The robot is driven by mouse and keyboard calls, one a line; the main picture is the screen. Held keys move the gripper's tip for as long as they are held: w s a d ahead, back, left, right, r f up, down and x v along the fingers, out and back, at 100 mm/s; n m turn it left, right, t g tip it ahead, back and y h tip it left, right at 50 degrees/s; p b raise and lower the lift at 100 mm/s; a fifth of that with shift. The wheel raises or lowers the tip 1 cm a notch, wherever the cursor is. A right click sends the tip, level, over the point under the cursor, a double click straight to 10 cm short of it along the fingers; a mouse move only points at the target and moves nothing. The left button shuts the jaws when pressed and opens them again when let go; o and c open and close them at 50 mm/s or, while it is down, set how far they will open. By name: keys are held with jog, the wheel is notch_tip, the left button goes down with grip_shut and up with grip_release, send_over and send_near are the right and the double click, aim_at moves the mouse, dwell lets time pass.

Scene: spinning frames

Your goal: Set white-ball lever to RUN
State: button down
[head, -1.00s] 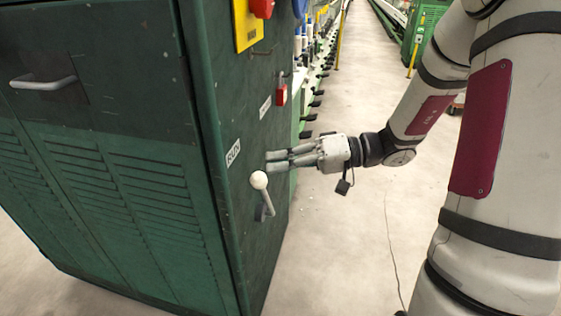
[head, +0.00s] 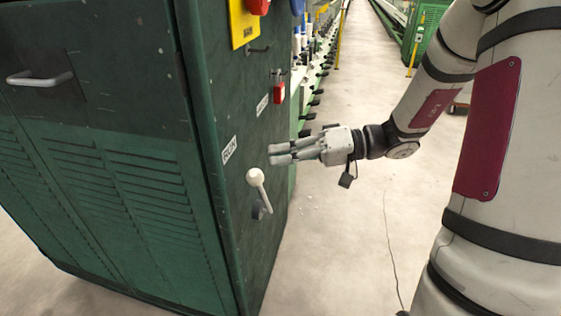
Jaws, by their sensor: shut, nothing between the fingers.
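The white-ball lever (head: 255,178) sticks out from the dark green side panel of the cabinet, its ball up and left of its pivot and the shaft slanting down to the right. A white RUN label (head: 230,149) is on the panel, above and left of the ball. My gripper (head: 272,155) is shut and empty, its fingers pointing left toward the panel, just above and right of the ball. A small gap shows between the fingertips and the ball. I cannot tell whether the fingertips touch the panel.
The green cabinet (head: 110,200) fills the left. Above the lever are a red switch (head: 278,93), a second label (head: 262,105) and a yellow plate with a red knob (head: 245,22). A row of spinning machinery (head: 306,80) runs back behind. The floor (head: 345,240) right of the cabinet is open.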

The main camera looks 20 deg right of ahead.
jog(key=w+p+v, duration=0.1)
jog(key=v, duration=1)
jog(key=shift+d+r+p, duration=0.15)
jog(key=shift+d+p, duration=0.15)
jog(key=shift+d, duration=0.05)
jog(key=s+a+r+g+h, duration=0.2)
jog(key=s+a+g+h, duration=0.15)
jog(key=s+a, duration=0.25)
jog(key=s+a+r+g+h, duration=0.2)
jog(key=s+a+g, duration=0.2)
jog(key=s+a, duration=0.2)
jog(key=s+d+f+m+t+h, duration=0.1)
jog(key=s+d+m+t+h, duration=0.15)
jog(key=s+h, duration=1)
notch_tip(320, 180, up, 21)
jog(key=s+t+y+p, duration=0.2)
jog(key=t+y+p, duration=0.1)
jog(key=p, duration=1.6)
jog(key=shift+s+a+t+p, duration=0.2)
jog(key=shift+t+p, duration=0.1)
jog(key=shift+t, duration=0.1)
